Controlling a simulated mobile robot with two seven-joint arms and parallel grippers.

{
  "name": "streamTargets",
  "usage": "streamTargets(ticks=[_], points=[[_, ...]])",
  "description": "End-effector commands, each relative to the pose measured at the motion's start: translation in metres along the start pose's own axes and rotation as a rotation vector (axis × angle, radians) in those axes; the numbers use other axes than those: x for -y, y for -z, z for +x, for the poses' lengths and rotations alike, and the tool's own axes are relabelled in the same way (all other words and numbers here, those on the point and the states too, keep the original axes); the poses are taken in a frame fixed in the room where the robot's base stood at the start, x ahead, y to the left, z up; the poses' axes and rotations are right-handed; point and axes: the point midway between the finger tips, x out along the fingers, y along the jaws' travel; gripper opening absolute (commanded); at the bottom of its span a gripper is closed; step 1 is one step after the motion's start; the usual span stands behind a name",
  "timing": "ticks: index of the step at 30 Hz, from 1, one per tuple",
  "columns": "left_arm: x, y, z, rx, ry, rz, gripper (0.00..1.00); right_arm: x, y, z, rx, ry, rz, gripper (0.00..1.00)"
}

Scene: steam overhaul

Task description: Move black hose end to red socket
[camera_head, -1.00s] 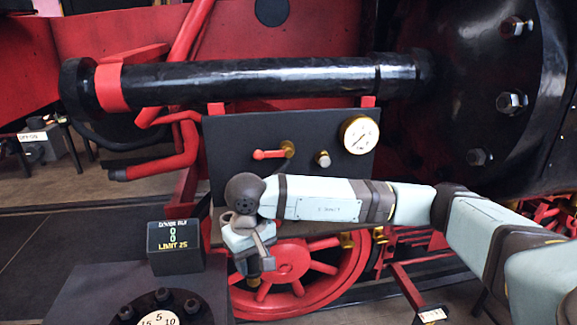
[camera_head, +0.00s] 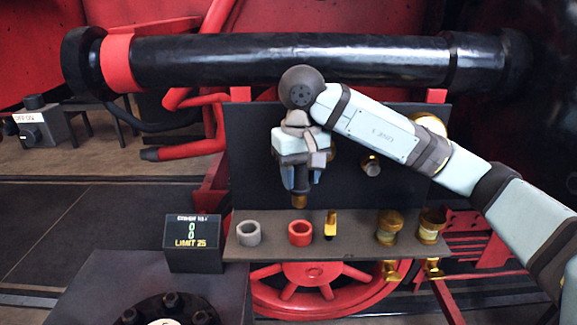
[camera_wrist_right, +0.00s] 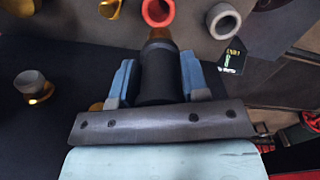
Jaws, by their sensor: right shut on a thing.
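My right gripper (camera_head: 300,178) points down in front of the dark panel, its blue fingers shut on the black hose end (camera_wrist_right: 160,80). The hose end has a brass tip (camera_head: 299,201), which points down over the shelf. The red socket (camera_head: 300,240) is a short open ring on the shelf, just below the tip in the head view, with a gap between them. In the right wrist view, the red socket (camera_wrist_right: 158,23) shows just beyond the brass tip. The hose end is mostly hidden by the gripper in the head view. My left gripper is not in view.
A grey socket (camera_head: 249,240) stands left of the red one. A small yellow-and-black piece (camera_head: 330,226) and two brass cups (camera_head: 389,228) stand to the right. A display box (camera_head: 193,243) is at the shelf's left end. A thick black pipe (camera_head: 280,62) runs above.

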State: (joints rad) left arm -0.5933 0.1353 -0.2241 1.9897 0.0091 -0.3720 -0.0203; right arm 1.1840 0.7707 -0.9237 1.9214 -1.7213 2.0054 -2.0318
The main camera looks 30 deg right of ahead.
Motion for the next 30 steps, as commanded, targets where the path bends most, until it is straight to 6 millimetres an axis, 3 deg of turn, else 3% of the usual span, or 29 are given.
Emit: streamTargets(ticks=[8,18,30], points=[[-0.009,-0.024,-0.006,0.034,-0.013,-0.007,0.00,-0.001,0.000,0.012,0.000,0.000,0.001,0.08],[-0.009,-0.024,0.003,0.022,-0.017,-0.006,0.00,-0.001,-0.001,0.042,0.000,-0.001,0.000,0.08],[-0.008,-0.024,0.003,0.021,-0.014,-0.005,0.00,-0.001,0.000,0.045,-0.001,0.000,0.000,0.08]])
